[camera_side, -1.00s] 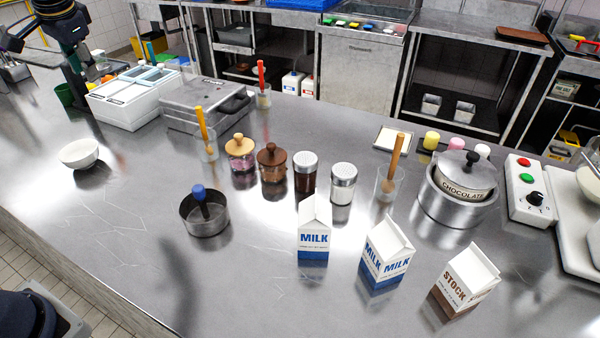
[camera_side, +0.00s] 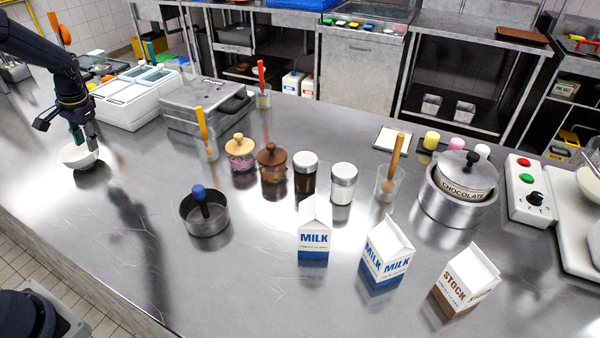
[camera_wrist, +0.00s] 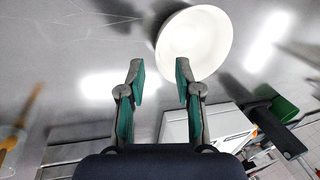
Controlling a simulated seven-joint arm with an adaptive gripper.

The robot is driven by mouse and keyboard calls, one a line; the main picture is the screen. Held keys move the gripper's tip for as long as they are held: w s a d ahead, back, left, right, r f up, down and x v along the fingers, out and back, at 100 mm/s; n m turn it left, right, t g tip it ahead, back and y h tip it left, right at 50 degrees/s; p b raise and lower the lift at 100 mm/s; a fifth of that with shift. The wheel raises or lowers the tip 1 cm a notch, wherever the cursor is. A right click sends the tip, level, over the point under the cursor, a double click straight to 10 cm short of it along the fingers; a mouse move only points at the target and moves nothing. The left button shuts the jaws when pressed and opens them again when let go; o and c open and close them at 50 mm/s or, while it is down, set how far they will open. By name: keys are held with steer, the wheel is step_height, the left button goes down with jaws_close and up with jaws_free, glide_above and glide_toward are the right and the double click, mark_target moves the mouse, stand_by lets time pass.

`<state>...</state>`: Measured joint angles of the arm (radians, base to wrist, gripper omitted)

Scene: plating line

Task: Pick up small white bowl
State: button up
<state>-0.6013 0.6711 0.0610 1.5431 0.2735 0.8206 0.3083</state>
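The small white bowl (camera_side: 79,156) stands upright on the steel counter at the left in the side view. My gripper (camera_side: 85,143) is right at the bowl, its fingers pointing down and covering part of the rim. In the wrist view my gripper (camera_wrist: 159,72) is open, its two green-padded fingers spread apart. The bowl (camera_wrist: 195,42) shows there ahead of the fingers and to the right. The right fingertip overlaps the bowl's near rim; the left fingertip is clear of the bowl. I cannot tell whether the finger touches it.
A white container box (camera_side: 135,97) stands behind the bowl, with a grey lidded box (camera_side: 203,103) beside it. The counter around the bowl's front is clear.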

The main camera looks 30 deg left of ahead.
mark_target(91, 154)
steer(key=x, duration=0.5)
steer(key=shift+w+f, duration=0.1)
steer(key=shift+f, duration=0.1)
steer(key=shift+d, duration=0.1)
jaws_close()
